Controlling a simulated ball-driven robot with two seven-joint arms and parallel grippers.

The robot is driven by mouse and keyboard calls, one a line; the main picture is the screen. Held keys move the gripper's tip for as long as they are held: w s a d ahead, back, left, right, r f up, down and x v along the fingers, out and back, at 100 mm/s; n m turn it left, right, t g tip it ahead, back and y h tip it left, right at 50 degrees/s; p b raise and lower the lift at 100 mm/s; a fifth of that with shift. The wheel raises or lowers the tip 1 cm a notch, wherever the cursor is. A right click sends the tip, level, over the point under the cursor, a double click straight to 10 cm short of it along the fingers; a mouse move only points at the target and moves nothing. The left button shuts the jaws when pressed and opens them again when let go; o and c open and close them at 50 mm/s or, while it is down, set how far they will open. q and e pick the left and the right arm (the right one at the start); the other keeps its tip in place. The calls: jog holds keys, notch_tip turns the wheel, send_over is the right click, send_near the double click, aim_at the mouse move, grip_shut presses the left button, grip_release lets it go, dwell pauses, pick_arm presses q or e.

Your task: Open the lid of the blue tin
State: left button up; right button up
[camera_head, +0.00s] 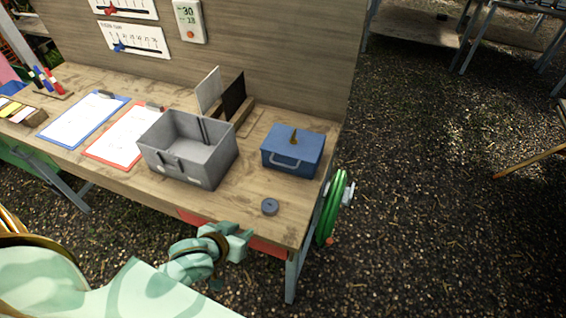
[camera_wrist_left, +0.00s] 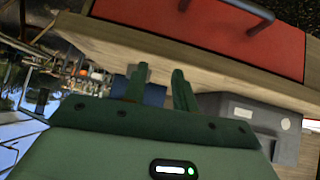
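The blue tin (camera_head: 289,155) stands on the right part of the wooden bench, its lid down. A light handle (camera_head: 285,162) is on its front, and a small brown and dark shape (camera_head: 294,136) is on top. My left gripper (camera_head: 241,242) is in front of the bench's front edge, left of and apart from the tin. In the left wrist view my left gripper (camera_wrist_left: 159,84) has its two fingers spread and nothing between them. A blue patch of the tin (camera_wrist_left: 154,94) shows behind them, partly hidden. My right gripper is not in view.
An open grey box (camera_head: 190,150) stands left of the tin and shows in the wrist view (camera_wrist_left: 262,118). A dark round disc (camera_head: 270,206) lies near the front edge. Below is a red drawer (camera_wrist_left: 225,35). A green coil (camera_head: 330,210) hangs at the bench's right end. Clipboards lie further left.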

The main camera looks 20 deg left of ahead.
aim_at(283, 165)
pick_arm(q)
jog(key=w+r+n+t+h, duration=0.1)
jog(key=n, duration=0.1)
jog(key=w+r+n+t+h, duration=0.1)
jog(key=n, duration=0.1)
jog(key=w+r+n, duration=0.1)
jog(key=n, duration=0.2)
jog(key=shift+w+a+t+h, duration=0.25)
jog(key=shift+w+t+h, duration=0.1)
jog(key=shift+t+h, duration=0.05)
notch_tip(283, 165, up, 4)
jog(key=w+a+n+t+h, duration=0.2)
jog(key=w+n+t, duration=0.1)
jog(key=n, duration=0.4)
jog(key=b+x, duration=0.3)
jog(key=x, duration=1.2)
jog(key=shift+w+d+f, duration=0.1)
jog(key=shift+w+d, duration=0.05)
jog(key=shift+w, duration=0.05)
jog(key=shift+s+g, duration=0.1)
jog(key=shift+g, duration=0.2)
grip_shut()
